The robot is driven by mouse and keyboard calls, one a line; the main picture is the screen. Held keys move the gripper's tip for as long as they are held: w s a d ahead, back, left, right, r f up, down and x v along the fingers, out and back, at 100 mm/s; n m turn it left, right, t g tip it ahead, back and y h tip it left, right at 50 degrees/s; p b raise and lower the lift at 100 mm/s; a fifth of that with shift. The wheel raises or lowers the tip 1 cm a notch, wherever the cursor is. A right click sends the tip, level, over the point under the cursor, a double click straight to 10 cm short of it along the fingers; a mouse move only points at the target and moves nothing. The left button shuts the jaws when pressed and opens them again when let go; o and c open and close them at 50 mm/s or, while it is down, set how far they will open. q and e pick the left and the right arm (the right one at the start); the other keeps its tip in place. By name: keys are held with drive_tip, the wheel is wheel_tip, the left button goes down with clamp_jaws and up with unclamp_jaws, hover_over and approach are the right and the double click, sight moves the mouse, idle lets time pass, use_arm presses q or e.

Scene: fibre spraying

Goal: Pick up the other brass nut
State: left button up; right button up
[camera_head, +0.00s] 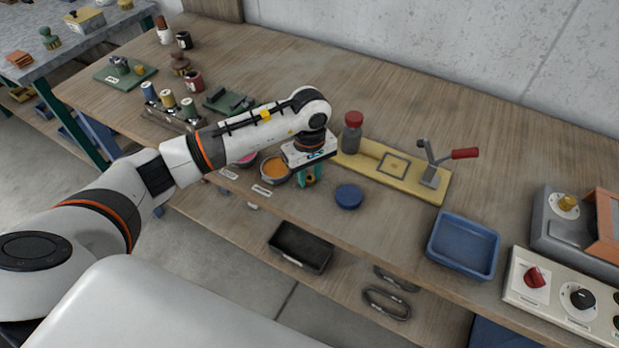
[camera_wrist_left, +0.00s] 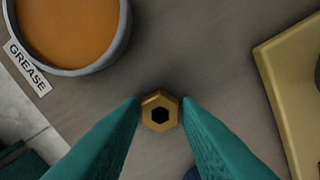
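A brass hex nut (camera_wrist_left: 160,111) with a dark hole shows in the left wrist view, between my left gripper's two teal fingertips (camera_wrist_left: 161,104). The fingertips stand very close to its two sides. I cannot tell whether they press on it, or whether it rests on the bench. In the head view my left gripper (camera_head: 309,178) points down at the wooden bench, and the nut is small and partly hidden between the fingers. My right gripper is not in view.
An orange grease pot (camera_head: 275,169) stands just left of the gripper. A blue round lid (camera_head: 348,196) lies close on the right. A yellow board (camera_head: 375,166) with a red-handled lever and a red-capped bottle (camera_head: 352,133) is behind. A blue tray (camera_head: 463,246) sits at the right.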

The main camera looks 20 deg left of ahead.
use_arm(q)
drive_tip(key=c, duration=0.6)
drive_tip(key=shift+r, duration=0.1)
clamp_jaws()
